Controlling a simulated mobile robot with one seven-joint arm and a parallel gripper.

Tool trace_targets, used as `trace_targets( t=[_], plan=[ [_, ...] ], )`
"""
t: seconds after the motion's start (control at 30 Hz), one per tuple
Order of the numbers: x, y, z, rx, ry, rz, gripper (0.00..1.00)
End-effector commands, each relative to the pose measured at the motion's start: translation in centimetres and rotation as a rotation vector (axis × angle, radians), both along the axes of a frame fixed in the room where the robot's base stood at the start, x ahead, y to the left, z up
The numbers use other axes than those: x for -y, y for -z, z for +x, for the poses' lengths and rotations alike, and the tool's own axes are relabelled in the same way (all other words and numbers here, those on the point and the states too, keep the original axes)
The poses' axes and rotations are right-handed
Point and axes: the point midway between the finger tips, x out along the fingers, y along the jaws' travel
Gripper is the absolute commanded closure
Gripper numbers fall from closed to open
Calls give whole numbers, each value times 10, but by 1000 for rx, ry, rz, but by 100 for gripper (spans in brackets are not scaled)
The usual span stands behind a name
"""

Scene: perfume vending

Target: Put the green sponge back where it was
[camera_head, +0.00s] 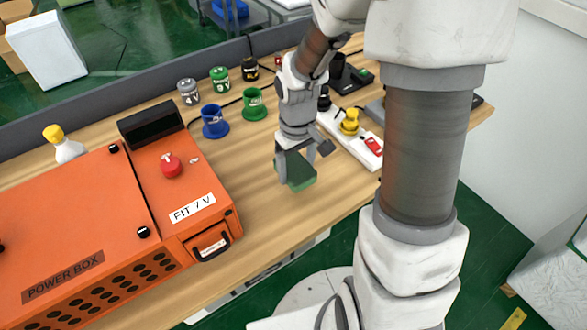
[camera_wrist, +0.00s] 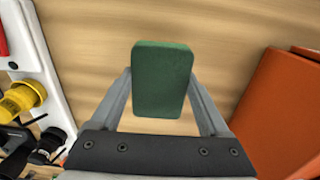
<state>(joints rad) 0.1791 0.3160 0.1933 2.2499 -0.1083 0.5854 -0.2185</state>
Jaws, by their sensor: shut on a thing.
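The green sponge (camera_head: 299,172) is a flat rectangular block. My gripper (camera_head: 295,178) is shut on it and holds it over the wooden table, near the table's front edge in the head view. In the wrist view the sponge (camera_wrist: 162,78) sits between the two grey fingers (camera_wrist: 160,98), with bare wood behind it. I cannot tell exactly how high it is above the table.
The orange power box (camera_head: 80,235) fills the table's left part. Blue (camera_head: 215,121) and green (camera_head: 254,104) cups stand behind the gripper. A white strip with a yellow connector (camera_head: 349,121) and red switch (camera_head: 373,146) lies to the right. Bare wood (camera_head: 240,150) lies between.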

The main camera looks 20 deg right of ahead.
Motion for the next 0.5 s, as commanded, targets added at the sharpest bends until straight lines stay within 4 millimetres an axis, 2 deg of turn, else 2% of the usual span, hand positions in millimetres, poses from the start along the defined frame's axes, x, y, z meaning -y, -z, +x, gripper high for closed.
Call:
trace_targets(
  t=[0.13, 0.3, 0.5],
  plan=[
    [-1, 11, 1, -2, 0, -1, 73],
    [-1, 37, 0, -3, 0, 0, 73],
    [0, 41, 1, 1, 0, -1, 73]
  ],
)
